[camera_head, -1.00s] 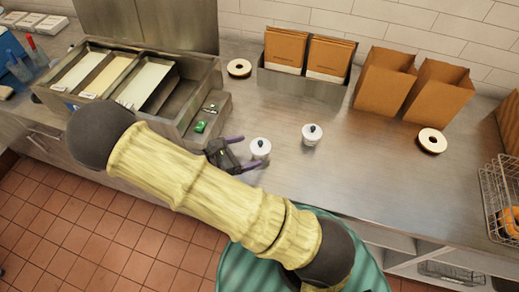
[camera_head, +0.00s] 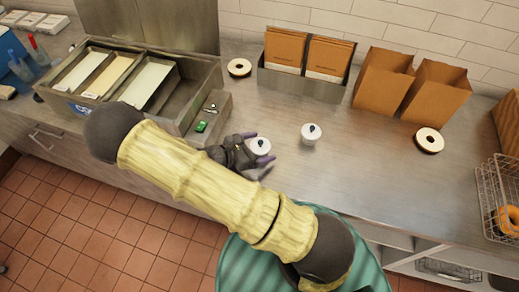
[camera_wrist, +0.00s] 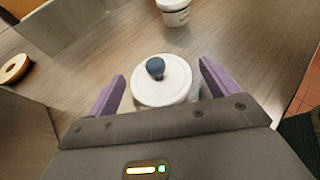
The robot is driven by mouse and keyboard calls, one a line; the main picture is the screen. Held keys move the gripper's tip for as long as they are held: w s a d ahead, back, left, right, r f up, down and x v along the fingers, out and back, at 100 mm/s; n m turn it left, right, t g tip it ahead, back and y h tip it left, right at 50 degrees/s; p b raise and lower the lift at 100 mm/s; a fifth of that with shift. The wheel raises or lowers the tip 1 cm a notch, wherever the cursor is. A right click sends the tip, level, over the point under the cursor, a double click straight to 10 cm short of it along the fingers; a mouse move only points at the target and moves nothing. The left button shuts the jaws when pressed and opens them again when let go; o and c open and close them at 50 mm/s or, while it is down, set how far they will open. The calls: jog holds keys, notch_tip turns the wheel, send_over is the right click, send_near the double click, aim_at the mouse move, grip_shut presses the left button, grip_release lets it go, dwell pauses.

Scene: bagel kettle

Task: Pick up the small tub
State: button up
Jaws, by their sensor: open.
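A small white tub (camera_head: 259,146) with a dark knob on its lid stands on the steel counter, left of a second similar tub (camera_head: 311,134). In the wrist view the near tub (camera_wrist: 162,80) sits between the two purple fingers of my gripper (camera_wrist: 158,92). The fingers are open, with a gap visible on each side at the front of the tub. The head view also shows my gripper (camera_head: 262,150) around this tub. The second tub (camera_wrist: 174,10) is farther off at the top of the wrist view. The near tub's lower part is partly hidden.
A steel bin of trays (camera_head: 185,125) stands close on the left. Bagels (camera_head: 239,67) (camera_head: 429,141), a holder of brown bags (camera_head: 305,80) and open paper bags (camera_head: 412,85) stand behind and right. A wire basket (camera_head: 500,195) is at far right. The counter's middle right is clear.

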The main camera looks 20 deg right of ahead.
jog(key=c, duration=1.1)
jog(key=shift+r, duration=0.15)
notch_tip(320, 180, up, 10)
jog(key=shift+f+b, duration=0.15)
jog(key=shift+b, duration=0.45)
